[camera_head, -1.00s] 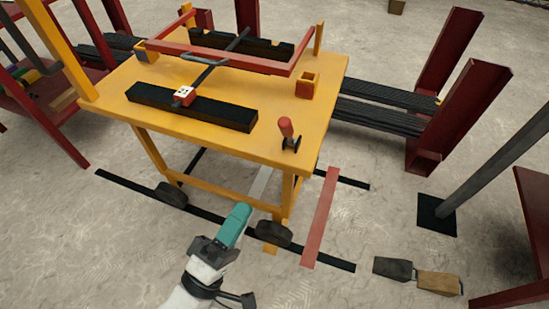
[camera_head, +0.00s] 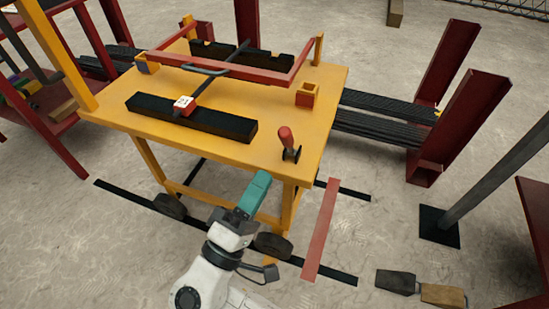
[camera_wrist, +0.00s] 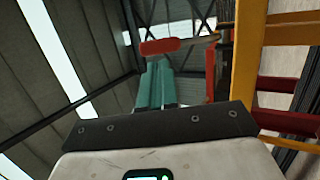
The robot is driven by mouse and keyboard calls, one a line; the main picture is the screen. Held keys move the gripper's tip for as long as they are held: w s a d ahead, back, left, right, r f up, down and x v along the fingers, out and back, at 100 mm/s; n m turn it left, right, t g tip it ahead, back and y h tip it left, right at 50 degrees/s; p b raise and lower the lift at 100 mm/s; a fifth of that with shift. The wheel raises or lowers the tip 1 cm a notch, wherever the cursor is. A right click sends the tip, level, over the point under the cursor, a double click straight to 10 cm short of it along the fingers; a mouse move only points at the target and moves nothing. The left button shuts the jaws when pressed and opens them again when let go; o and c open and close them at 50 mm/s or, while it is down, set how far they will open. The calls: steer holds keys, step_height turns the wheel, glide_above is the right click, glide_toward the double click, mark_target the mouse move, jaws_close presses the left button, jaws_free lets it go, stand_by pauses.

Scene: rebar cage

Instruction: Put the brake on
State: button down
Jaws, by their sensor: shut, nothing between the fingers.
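The yellow cart (camera_head: 235,130) stands on wheels over dark floor rails. A lever with a red grip (camera_head: 286,136) on a dark base stands upright near its front right corner; it looks like the brake. My gripper (camera_head: 262,178), with teal fingers, is shut and empty. In the head view it is in front of the cart's front edge, below and left of the lever, apart from it. In the wrist view my gripper (camera_wrist: 155,72) points up toward the roof. A red rounded bar (camera_wrist: 160,46) shows just past its fingertips; it may be the lever's grip, but I cannot tell the distance.
A red-framed jig and black notched blocks (camera_head: 190,118) lie on the cart top. A red strip (camera_head: 321,230) lies on the floor right of the front wheel (camera_head: 272,246). Dark red posts (camera_head: 455,130) stand at right. Two wedge-like blocks (camera_head: 395,283) lie at lower right.

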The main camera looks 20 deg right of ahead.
mark_target(280, 135)
steer(key=shift+b+x, duration=0.4)
steer(key=shift+x, duration=2.35)
steer(key=shift+r, duration=0.1)
steer(key=r+y+p, duration=0.1)
steer(key=p, duration=0.2)
steer(key=w+d+r+y+p, duration=0.1)
steer(key=p, duration=0.2)
steer(key=r+n+g+y+p, duration=0.1)
steer(key=p, duration=0.1)
steer(key=shift+w+d+r+p, duration=0.2)
steer(key=shift+w+d+p, duration=0.15)
steer(key=shift+w+p, duration=0.05)
steer(key=y+p, duration=0.1)
steer(key=p, duration=0.1)
steer(key=w+d+r+g+y+p, duration=0.1)
steer(key=p, duration=0.2)
steer(key=shift+w+d+n+g, duration=0.2)
steer(key=shift+d+n+g, duration=0.05)
steer(key=shift+n+g, duration=0.05)
steer(key=shift+w+d+f+n+g+y+p, duration=0.15)
steer(key=shift+w+d+g+y+p, duration=0.65)
steer(key=shift+p, duration=1.5)
steer(key=shift+w+d+f+n+g+y+p, duration=0.1)
steer(key=shift+w+d+n+g+y+p, duration=0.3)
steer(key=shift+w+d+y+p, duration=1.25)
steer(key=shift+s+a+h+p, duration=0.45)
steer(key=shift+a+h+p, duration=0.05)
steer(key=shift+h+p, duration=0.15)
